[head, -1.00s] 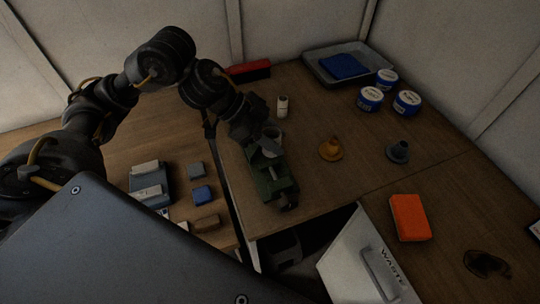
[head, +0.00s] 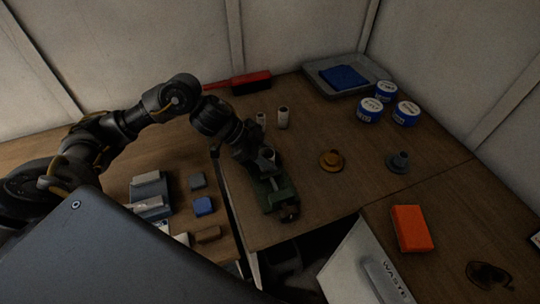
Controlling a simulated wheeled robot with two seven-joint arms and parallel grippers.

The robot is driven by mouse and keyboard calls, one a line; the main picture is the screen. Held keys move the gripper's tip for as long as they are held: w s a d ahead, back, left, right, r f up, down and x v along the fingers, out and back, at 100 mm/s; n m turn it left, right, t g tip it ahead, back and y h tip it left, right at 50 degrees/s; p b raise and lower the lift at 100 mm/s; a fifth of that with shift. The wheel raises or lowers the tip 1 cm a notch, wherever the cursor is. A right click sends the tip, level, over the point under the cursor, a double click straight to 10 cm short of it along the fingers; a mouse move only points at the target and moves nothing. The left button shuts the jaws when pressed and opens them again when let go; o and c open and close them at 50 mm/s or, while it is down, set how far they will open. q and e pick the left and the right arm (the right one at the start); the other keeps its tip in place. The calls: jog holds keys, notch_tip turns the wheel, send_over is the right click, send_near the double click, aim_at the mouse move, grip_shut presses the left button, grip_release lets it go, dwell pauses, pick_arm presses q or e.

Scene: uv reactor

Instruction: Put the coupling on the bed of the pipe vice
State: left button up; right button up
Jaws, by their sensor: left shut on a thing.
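The green pipe vice (head: 281,196) stands on the brown bench, left of the picture's middle. My left gripper (head: 265,163) reaches down from the upper left to the far part of the vice. It is shut on a pale grey, ring-like coupling (head: 268,153), partly hidden by the gripper. The coupling is at or just above the vice bed; I cannot tell whether it touches. My right gripper is not in view.
Two small pale cylinders (head: 283,117) stand behind the vice. An orange flanged part (head: 331,160) and a grey one (head: 398,162) stand to the right. Blue-and-white tins (head: 406,113) and a grey tray (head: 383,74) are farther back. A gap lies in front of the vice.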

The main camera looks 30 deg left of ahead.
pick_arm(q)
jog(key=shift+f, duration=0.2)
jog(key=o, duration=1)
jog(key=shift+c, duration=0.2)
jog(key=shift+r, duration=0.2)
jog(key=b+v, duration=0.1)
jog(key=v, duration=1.1)
jog(key=shift+d, duration=0.1)
